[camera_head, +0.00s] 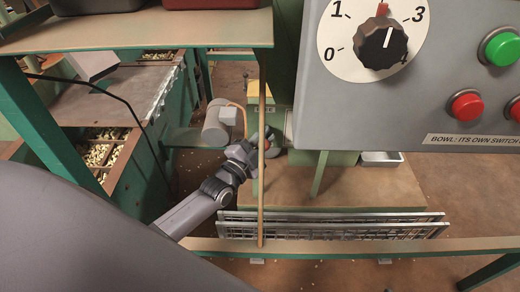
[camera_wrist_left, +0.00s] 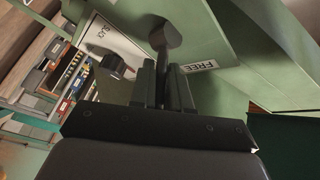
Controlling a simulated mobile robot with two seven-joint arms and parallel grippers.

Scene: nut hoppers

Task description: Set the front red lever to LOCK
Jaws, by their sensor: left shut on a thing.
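In the left wrist view, the two fingers (camera_wrist_left: 166,88) close around the lever's shaft (camera_wrist_left: 158,38), which looks dark and comes out of the green housing. A white FREE label (camera_wrist_left: 200,66) sits on the housing just right of the fingers. The lever's exact setting cannot be told. My right gripper is not in view.
A grey control box (camera_head: 440,95) with a dial and buttons fills the upper right. A thin post (camera_head: 262,180) and a green rail (camera_head: 340,245) stand in front of the work area. Wire-mesh trays (camera_head: 330,228) lie below. Nut bins (camera_head: 100,155) are at left.

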